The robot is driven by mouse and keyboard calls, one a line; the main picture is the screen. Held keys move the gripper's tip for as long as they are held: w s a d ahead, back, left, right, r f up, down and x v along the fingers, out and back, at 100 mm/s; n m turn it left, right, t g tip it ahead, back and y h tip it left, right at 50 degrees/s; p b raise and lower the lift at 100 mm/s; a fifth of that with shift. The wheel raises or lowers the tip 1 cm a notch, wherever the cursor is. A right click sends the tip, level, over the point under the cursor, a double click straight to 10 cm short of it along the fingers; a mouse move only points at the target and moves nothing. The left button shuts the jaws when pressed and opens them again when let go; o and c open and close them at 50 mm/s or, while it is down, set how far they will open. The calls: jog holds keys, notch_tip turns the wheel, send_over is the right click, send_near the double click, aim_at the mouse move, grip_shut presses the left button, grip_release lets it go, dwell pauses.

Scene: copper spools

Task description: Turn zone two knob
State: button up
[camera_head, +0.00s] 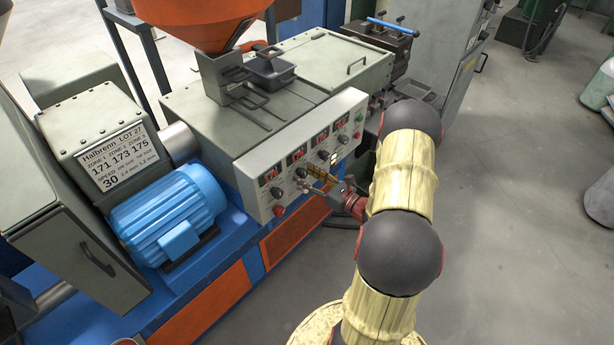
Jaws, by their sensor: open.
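The grey control panel (258,203) carries a row of red lit displays with dark knobs below them. The second knob from the left (301,172) sits under the second display (296,155); its zone label is too small to read. My gripper (311,178) is open at the panel's face, close beside this knob on its lower right. I cannot tell whether the fingers touch it. Another dark knob (276,191) is to the left, and one more (323,155) is to the upper right. A placard (118,161) lists zone values 171, 173 and 175.
A blue motor (168,212) stands left of the panel. An orange hopper (200,22) and a small grey tray (270,70) are above and behind it. The floor to the right (520,200) is clear.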

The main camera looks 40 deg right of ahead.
jog(key=s+d, duration=0.1)
jog(key=s, duration=1.1)
jog(key=shift+d+r, duration=0.15)
jog(key=shift+d, duration=0.1)
